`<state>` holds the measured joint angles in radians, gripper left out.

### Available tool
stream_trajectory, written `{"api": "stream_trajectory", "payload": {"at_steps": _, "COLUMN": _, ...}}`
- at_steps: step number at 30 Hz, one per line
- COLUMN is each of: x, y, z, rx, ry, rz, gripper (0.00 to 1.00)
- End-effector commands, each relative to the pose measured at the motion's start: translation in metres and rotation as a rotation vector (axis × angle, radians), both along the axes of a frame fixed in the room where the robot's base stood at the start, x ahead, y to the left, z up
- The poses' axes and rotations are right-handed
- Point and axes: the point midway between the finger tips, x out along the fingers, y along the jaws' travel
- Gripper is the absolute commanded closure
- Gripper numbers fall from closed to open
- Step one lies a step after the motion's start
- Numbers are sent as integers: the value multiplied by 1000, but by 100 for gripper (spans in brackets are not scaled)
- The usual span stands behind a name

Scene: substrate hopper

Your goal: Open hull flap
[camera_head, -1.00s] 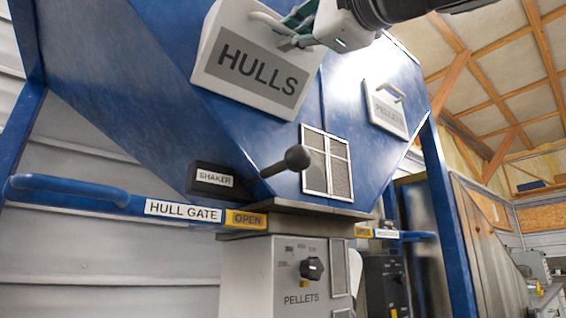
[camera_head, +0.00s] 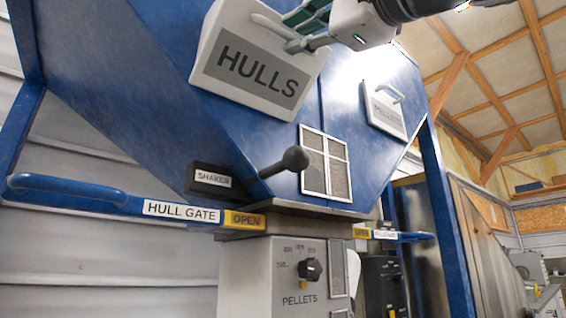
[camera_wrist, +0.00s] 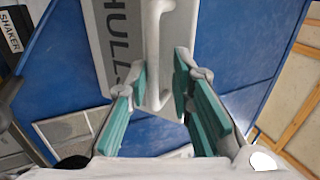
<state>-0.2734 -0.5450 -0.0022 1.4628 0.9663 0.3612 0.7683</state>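The hull flap (camera_head: 240,85) is a thick white panel labelled HULLS on the sloping blue hopper face. I see no clear gap around its edges. Its white bar handle (camera_head: 268,24) runs across the upper part. My gripper (camera_head: 294,30) is at the right end of this handle. In the wrist view, the flap (camera_wrist: 106,65) and its handle (camera_wrist: 158,40) show close up. There my gripper (camera_wrist: 160,75) has its teal-padded fingers apart on either side of the handle's near end, with space beside it.
The PELLETS flap (camera_head: 386,112) is to the right on the hopper. Below are a mesh window (camera_head: 326,163), a black ball-ended lever (camera_head: 285,162), the SHAKER box (camera_head: 210,180) and the HULL GATE bar (camera_head: 180,210). A blue post (camera_head: 446,220) stands at right.

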Motion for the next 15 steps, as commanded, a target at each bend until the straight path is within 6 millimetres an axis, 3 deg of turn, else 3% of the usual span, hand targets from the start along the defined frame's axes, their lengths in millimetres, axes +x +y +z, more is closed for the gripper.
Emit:
{"api": "stream_trajectory", "payload": {"at_steps": 1, "x": -13, "y": -7, "z": -2, "rx": 4, "ry": -8, "rz": 0, "gripper": 82}}
{"api": "stream_trajectory", "payload": {"at_steps": 6, "x": -39, "y": -25, "z": -17, "rx": 4, "ry": -7, "rz": 0, "gripper": 82}}
{"api": "stream_trajectory", "payload": {"at_steps": 15, "x": -67, "y": -45, "z": -34, "rx": 2, "ry": -3, "rz": 0, "gripper": 82}}
